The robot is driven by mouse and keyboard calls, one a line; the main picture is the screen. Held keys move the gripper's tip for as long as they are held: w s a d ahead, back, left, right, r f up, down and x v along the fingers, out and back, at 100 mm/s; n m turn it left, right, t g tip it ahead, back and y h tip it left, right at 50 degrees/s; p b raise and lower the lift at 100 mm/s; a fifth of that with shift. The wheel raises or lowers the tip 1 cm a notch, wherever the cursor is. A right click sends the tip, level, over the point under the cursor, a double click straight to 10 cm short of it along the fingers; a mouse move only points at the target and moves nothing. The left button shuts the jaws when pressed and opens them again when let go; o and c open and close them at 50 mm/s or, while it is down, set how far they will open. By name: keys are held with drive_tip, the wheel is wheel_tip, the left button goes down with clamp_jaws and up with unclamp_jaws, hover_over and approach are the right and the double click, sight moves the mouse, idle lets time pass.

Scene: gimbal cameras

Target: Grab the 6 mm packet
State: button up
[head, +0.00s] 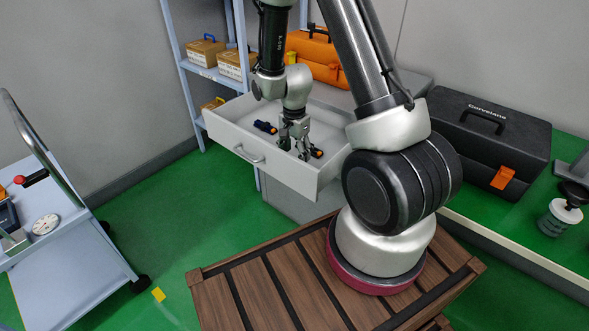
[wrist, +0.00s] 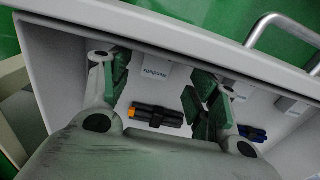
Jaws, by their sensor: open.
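An open grey drawer (head: 225,131) holds a few small packets. A black packet with an orange end (wrist: 155,115) lies on the drawer floor; its orange end also shows in the head view (head: 317,153). A dark blue packet (wrist: 253,133) lies to its right in the wrist view, and left of my gripper in the head view (head: 265,127). I cannot read which one is 6 mm. My gripper (head: 293,148) points down into the drawer. In the wrist view its fingers (wrist: 158,92) are spread, with the black packet showing between them and nothing held.
White label cards (wrist: 154,71) stand along the drawer's inner wall, too small to read. The drawer's handle (head: 249,154) is on its front. A black toolbox (head: 490,140) stands on the green worktop at right. A trolley (head: 60,250) stands at left.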

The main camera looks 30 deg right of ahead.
wheel_tip(320, 180, down, 5)
drive_tip(key=shift+s+f, duration=0.15)
drive_tip(key=shift+f, duration=0.05)
drive_tip(key=shift+c, duration=0.4)
drive_tip(key=c, duration=1)
